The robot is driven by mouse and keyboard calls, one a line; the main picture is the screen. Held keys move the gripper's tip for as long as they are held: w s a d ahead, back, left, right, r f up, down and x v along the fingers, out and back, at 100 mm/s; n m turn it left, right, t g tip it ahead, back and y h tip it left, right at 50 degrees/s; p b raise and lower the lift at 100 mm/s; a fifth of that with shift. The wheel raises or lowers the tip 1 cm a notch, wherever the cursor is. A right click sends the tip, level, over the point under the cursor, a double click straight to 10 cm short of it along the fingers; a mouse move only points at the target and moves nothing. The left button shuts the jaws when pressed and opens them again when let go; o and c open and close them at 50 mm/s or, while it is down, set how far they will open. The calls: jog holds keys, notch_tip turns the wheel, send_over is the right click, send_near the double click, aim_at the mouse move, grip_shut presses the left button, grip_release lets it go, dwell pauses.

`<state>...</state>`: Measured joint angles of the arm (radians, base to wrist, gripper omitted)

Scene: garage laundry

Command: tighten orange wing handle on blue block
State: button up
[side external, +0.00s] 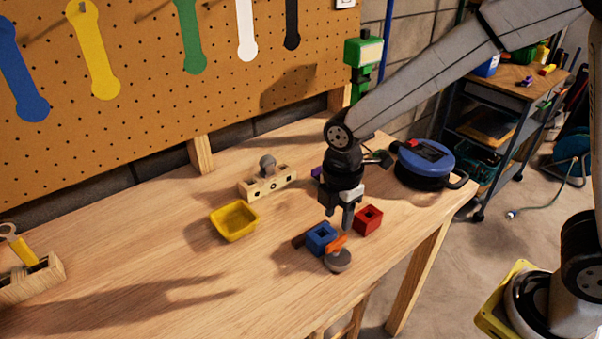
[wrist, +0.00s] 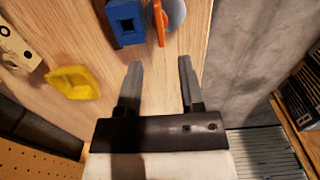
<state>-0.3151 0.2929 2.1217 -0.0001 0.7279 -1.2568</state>
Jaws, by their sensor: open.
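The blue block (side external: 320,237) stands on the wooden bench near its front edge, with a square hole in its top. The orange wing handle (side external: 336,243) sits at the block's right side, next to a round grey piece (side external: 338,262). In the wrist view, the blue block (wrist: 126,24), the thin orange handle (wrist: 159,22) and the grey round piece (wrist: 176,12) lie beyond my fingertips, cut by the top edge. My gripper (side external: 338,216) points down above and just behind the handle. Its two fingers (wrist: 160,64) are apart with nothing between them.
A red block (side external: 368,219) with a square hole stands close to the right of my gripper. A yellow tray (side external: 234,221) and a pale wooden block (side external: 267,183) with a grey knob are to the left. A blue round device (side external: 425,160) is behind. The bench's left middle is clear.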

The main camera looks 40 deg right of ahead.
aim_at(335, 241)
jog(key=shift+f, duration=3.5)
grip_shut()
